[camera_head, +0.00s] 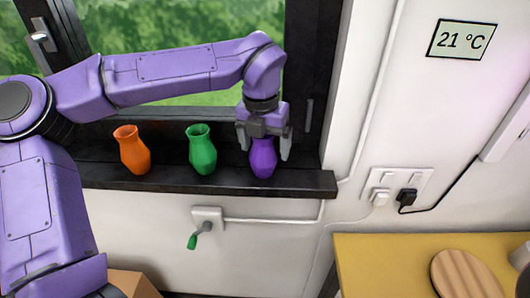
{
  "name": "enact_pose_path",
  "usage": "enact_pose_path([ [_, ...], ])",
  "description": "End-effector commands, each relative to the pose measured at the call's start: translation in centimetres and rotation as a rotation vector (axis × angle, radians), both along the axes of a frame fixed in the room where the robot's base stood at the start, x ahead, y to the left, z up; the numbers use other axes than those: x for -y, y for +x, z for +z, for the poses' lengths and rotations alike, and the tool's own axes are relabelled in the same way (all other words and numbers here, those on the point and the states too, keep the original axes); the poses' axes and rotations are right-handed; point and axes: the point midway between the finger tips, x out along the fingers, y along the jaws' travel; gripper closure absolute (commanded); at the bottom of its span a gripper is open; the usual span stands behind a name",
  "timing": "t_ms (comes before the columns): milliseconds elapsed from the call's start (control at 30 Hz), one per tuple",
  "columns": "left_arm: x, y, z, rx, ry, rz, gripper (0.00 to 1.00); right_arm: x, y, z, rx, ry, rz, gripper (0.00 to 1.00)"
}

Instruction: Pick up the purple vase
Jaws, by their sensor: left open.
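The purple vase (262,164) stands upright on the dark window sill, to the right of two other vases. My left gripper (264,152) points down over it, with one finger on each side of the vase. The jaws are open, and the gripper hides the vase's top. A small gap shows between the right finger and the vase; contact on the left side cannot be told. My right gripper is not in view.
A green vase (202,150) and an orange vase (132,151) stand on the window sill (306,183) to the left. The window frame is close behind. A yellow table (385,270) with a round wooden board (468,275) is at lower right.

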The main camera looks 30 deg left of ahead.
Motion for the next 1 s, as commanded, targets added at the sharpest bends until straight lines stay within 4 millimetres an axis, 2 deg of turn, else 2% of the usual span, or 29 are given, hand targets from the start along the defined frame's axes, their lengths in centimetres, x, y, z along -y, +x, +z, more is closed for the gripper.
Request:
enact_pose_path([
  [167, -0.1, 0.0, -0.1, 0.001, 0.000, 0.001, 0.11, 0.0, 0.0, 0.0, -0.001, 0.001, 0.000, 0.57],
  [200, -0.1, 0.0, -0.1, 0.001, 0.000, 0.001, 0.18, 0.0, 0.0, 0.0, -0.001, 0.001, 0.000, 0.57],
  [267, -0.1, 0.0, -0.1, 0.001, 0.000, 0.001, 0.38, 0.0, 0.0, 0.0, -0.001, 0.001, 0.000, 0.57],
  [300, -0.1, 0.0, -0.1, 0.001, 0.000, 0.001, 0.51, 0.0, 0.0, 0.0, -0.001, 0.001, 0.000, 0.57],
  [367, -0.1, 0.0, -0.1, 0.001, 0.000, 0.001, 0.70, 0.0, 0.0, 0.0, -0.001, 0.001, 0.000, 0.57],
  [400, -0.1, 0.0, -0.1, 0.001, 0.000, 0.001, 0.73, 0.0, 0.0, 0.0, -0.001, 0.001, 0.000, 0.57],
  [767, -0.1, 0.0, 0.1, 0.002, 0.001, 0.001, 0.73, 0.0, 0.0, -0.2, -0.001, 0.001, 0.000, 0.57],
  [867, -0.1, 0.0, 0.8, 0.003, 0.001, 0.002, 0.73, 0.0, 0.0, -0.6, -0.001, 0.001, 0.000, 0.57],
  [1000, 0.2, -0.3, 3.4, 0.008, 0.001, 0.001, 0.73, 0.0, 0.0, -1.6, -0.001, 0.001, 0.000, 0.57],
])
